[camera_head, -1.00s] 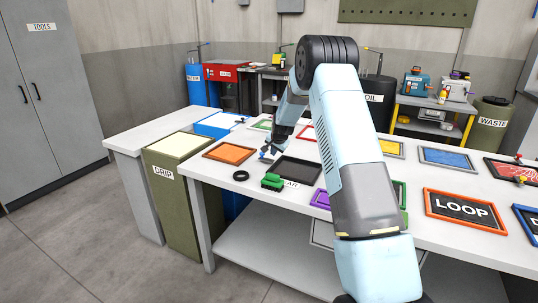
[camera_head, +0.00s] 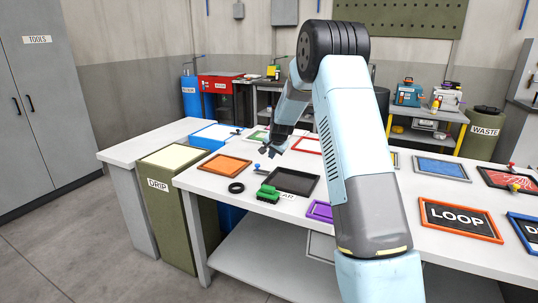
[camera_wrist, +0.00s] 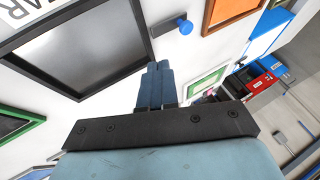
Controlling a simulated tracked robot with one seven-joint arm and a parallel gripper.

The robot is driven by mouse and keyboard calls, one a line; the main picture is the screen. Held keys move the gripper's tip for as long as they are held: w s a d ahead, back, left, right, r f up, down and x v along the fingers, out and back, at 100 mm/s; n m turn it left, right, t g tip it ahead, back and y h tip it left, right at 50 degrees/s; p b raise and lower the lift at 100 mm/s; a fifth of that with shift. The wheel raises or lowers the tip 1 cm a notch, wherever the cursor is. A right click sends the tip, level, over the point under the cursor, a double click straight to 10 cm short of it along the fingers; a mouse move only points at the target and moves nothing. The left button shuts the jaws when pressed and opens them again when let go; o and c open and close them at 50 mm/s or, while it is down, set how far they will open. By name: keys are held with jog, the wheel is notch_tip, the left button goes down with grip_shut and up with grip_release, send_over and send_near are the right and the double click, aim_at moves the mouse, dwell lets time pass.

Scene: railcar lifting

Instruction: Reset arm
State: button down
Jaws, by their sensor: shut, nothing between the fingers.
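My gripper (camera_head: 268,150) hangs over the white workbench, above and behind a black-framed tray (camera_head: 292,181). In the wrist view my gripper (camera_wrist: 159,68) has its two blue-grey fingers side by side, shut and empty. The black tray (camera_wrist: 75,80) lies to the left of the fingers there. A small blue knob-like piece (camera_wrist: 182,26) lies on the bench just beyond the fingertips, apart from them. My raised arm hides part of the bench's middle in the head view.
On the bench are a black ring (camera_head: 236,187), a green brush-like block (camera_head: 268,194), an orange tray (camera_head: 224,164), a purple tray (camera_head: 319,211), and the LOOP tray (camera_head: 459,220). A DRIP bin (camera_head: 163,200) stands at the bench's left end. Floor at left is clear.

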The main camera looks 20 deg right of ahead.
jog(key=s+a+r+n, duration=0.2)
jog(key=s+r, duration=0.8)
jog(key=s, duration=0.2)
jog(key=s+a+r+n, duration=0.2)
jog(key=s+r, duration=0.9)
jog(key=s, duration=0.2)
jog(key=s+n+g, duration=0.1)
jog(key=s+n, duration=0.3)
jog(key=s, duration=2.7)
jog(key=shift+a+r+n, duration=0.35)
jog(key=shift+n, duration=0.05)
